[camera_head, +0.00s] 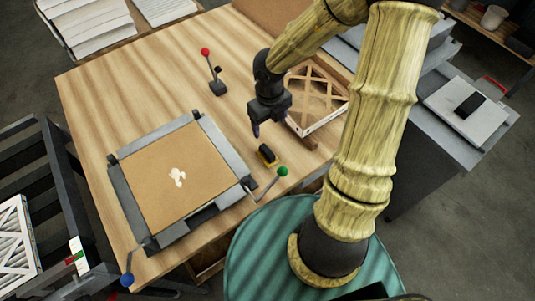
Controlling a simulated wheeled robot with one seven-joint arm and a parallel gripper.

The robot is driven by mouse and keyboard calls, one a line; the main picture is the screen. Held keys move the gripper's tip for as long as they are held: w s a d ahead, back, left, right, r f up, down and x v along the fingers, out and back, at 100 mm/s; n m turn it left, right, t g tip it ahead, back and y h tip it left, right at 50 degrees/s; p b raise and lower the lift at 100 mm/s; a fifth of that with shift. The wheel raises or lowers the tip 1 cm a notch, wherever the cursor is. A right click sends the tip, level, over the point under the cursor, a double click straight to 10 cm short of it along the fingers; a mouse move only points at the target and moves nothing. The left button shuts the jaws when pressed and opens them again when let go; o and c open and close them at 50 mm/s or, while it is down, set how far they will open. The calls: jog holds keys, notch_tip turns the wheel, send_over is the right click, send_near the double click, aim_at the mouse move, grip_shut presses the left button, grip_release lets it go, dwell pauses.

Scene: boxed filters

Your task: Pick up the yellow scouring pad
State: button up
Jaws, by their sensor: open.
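A small block, dark on top with yellow at its edge, looks like the yellow scouring pad (268,156). It lies on the wooden table near its front right edge, beside the grey-framed board. My gripper (256,130) points down above the table, a little behind and to the left of the pad in the picture. It is open and appears empty, apart from the pad. The gap between its fingers is hard to see from this angle.
A grey frame with a brown board (175,175) fills the table's front left. A green-knobbed lever (282,171) stands close to the pad. A red-knobbed lever (217,87) stands farther back. A boxed filter (318,97) lies right of my gripper. Bare wood (140,85) is at the back left.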

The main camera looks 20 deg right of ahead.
aim_at(267, 150)
notch_tip(267, 150, down, 10)
jog(key=shift+s+a+f+b, duration=0.1)
jog(key=shift+f+b, duration=0.15)
jog(key=shift+b, duration=0.95)
jog(key=shift+f, duration=0.1)
jog(key=f, duration=0.1)
jog(key=f+b, duration=0.1)
jog(key=f, duration=0.3)
jog(key=shift+a+b, duration=0.3)
jog(key=shift+c, duration=0.4)
jog(key=c, duration=1)
